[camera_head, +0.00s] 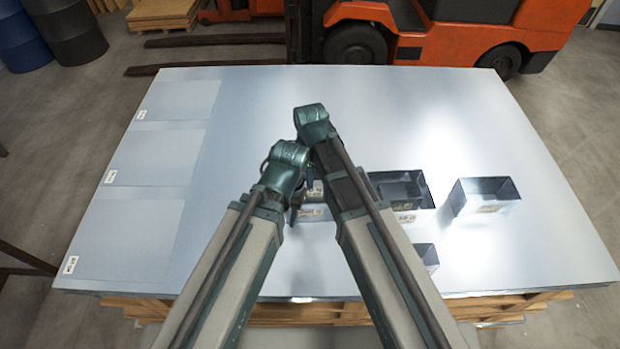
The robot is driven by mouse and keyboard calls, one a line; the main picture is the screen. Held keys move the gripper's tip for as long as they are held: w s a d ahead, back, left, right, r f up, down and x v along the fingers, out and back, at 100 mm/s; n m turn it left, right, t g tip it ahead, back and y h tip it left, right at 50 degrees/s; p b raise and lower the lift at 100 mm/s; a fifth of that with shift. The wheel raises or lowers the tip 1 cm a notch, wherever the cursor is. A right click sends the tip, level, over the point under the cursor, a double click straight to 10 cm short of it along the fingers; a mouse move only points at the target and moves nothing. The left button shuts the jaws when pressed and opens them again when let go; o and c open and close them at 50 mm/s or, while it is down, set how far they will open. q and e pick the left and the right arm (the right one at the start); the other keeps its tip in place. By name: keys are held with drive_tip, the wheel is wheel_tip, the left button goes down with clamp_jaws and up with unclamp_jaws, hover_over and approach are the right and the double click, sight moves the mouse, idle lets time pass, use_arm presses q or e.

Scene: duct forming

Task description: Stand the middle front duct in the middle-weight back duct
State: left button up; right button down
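Several grey open-topped sheet-metal ducts with small labels stand on the metal table. One duct (315,212) shows between my two forearms, mostly hidden by them. A dark duct (404,203) stands right of my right arm; it looks like one duct inside a slightly larger one. Another open duct (488,205) stands alone further right. A duct (428,256) nearer the front is partly hidden behind my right arm. My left gripper (293,213) points down beside the duct between the arms; its fingers are mostly hidden. My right gripper (316,182) is largely hidden behind the arms. Whether either holds anything cannot be seen.
The table (250,110) has three paler marked rectangles with labels along its left side, all empty. Its back and left are clear. It rests on wooden pallets (300,314). An orange forklift (450,45) stands behind, with blue and black barrels (65,30) at the back left.

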drive_tip(key=shift+f+b, duration=2)
drive_tip(key=shift+f, duration=0.35)
drive_tip(key=c, duration=1)
unclamp_jaws()
wheel_tip(320, 180, up, 7)
drive_tip(key=p, duration=0.7)
drive_tip(key=shift+r, duration=0.15)
